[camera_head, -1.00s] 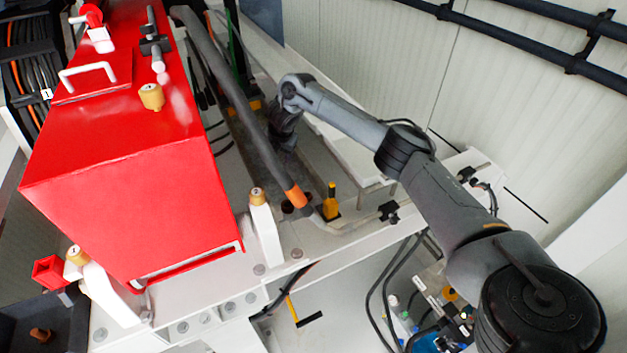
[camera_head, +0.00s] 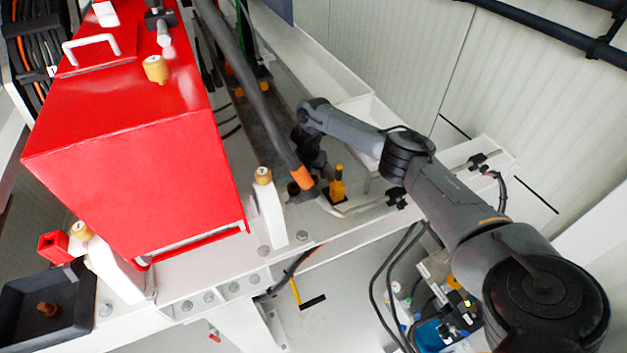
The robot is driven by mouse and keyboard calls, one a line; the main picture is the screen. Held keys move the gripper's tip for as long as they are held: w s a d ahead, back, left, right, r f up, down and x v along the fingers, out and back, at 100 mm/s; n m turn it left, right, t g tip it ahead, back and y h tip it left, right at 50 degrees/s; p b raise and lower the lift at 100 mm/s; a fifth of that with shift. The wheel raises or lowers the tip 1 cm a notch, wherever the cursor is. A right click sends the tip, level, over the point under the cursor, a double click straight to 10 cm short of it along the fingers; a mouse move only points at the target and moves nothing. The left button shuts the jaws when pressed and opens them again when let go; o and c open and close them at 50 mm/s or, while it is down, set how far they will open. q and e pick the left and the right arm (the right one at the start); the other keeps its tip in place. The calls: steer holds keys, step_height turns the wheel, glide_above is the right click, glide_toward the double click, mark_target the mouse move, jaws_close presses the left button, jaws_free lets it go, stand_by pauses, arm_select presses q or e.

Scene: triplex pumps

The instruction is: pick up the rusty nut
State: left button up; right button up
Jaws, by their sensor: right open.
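A small rusty-brown piece (camera_head: 47,308), which looks like the rusty nut, sits in the black tray (camera_head: 82,318) at the lower left. Its exact shape is too small to tell. My right gripper (camera_head: 316,172) is at the end of the grey arm from the right, pointing down beside the dark hose near the middle. It is open; its fingertips are dark and hard to make out. My right gripper is far from the tray. My left gripper is not in view.
The large red box (camera_head: 130,180) stands between the tray and my right arm. A dark hose (camera_head: 248,90) with an orange band (camera_head: 302,178) runs beside my right gripper. A yellow fitting (camera_head: 338,185) stands close on its right. A white wall is at right.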

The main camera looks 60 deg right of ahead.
mark_target(313, 178)
step_height(313, 178, down, 3)
steer(key=shift+r, duration=0.2)
steer(key=shift+d+f, duration=0.15)
steer(key=shift+f, duration=0.45)
steer(key=c, duration=1.2)
